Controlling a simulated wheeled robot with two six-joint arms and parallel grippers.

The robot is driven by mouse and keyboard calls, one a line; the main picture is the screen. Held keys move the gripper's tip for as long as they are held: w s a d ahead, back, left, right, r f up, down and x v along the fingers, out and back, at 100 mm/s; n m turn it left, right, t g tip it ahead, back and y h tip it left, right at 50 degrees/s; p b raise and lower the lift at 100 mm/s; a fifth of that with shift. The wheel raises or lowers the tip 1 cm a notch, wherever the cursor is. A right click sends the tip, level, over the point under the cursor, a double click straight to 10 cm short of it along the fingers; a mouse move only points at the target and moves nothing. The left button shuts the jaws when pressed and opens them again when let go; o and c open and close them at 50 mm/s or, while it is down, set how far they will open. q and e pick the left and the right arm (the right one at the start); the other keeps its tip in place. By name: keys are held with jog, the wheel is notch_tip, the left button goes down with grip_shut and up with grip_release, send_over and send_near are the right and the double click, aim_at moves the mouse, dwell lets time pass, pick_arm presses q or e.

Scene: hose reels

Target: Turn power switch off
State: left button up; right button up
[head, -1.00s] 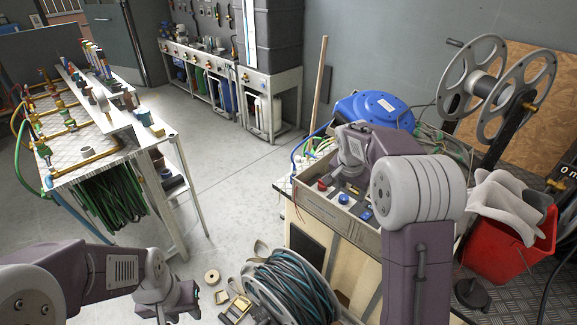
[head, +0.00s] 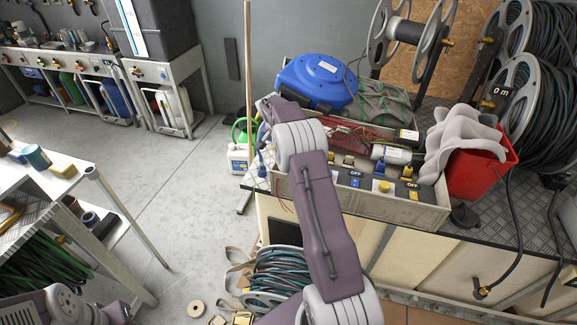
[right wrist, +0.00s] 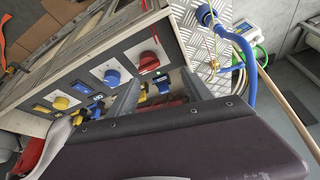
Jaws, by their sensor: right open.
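A control box (head: 432,215) with a sloped panel stands on the bench. My right arm covers its left part in the head view. The right wrist view shows a red rotary knob (right wrist: 148,61) on a white plate, a blue knob (right wrist: 112,77) and a yellow knob (right wrist: 61,103). A small green light sits by the red knob. The head view shows the yellow knob (head: 383,186) and OFF labels. I cannot tell which control is the power switch. My right gripper (right wrist: 158,95) is open and empty, close to the red knob and apart from it. My left gripper is out of view.
A blue hose reel (head: 318,82) and clutter lie behind the panel. A red bucket (head: 480,170) with grey cloth is at its right. A wooden pole (head: 247,75) and a blue hose (right wrist: 245,65) are near its left end. Open floor lies left.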

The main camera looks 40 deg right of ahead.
jog(key=x, duration=0.3)
jog(key=s+x, duration=0.1)
jog(key=x, duration=0.3)
jog(key=s+d+x, duration=0.1)
jog(key=x, duration=0.3)
jog(key=shift+s, duration=0.25)
jog(key=shift+c, duration=0.3)
jog(key=c, duration=1.1)
